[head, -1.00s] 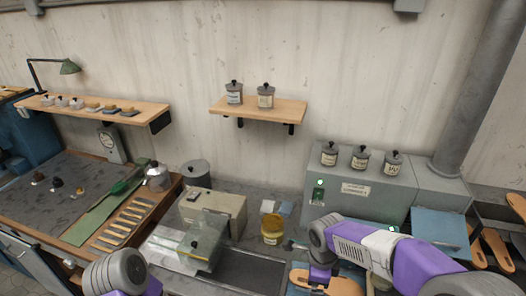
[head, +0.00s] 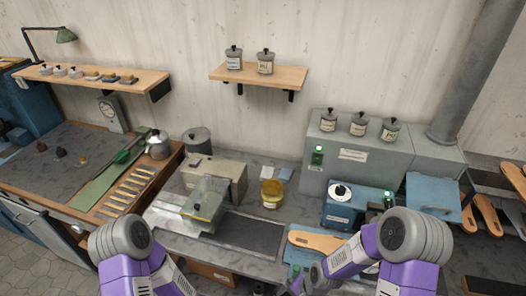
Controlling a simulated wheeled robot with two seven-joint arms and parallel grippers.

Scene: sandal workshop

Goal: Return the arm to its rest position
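My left arm (head: 125,245) is at the bottom left, bent at a grey joint, with its purple link running down out of the picture. My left gripper is not in view. My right arm (head: 412,240) is bent at a grey joint on the right. Its forearm reaches down and left to a grey wrist joint (head: 316,277) near the bottom edge, in front of the bench. The fingers of my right gripper do not show, so what they do or hold is hidden.
A tan sole (head: 315,241) lies on a blue mat just beyond my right wrist. A grey cabinet (head: 340,172) stands behind.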

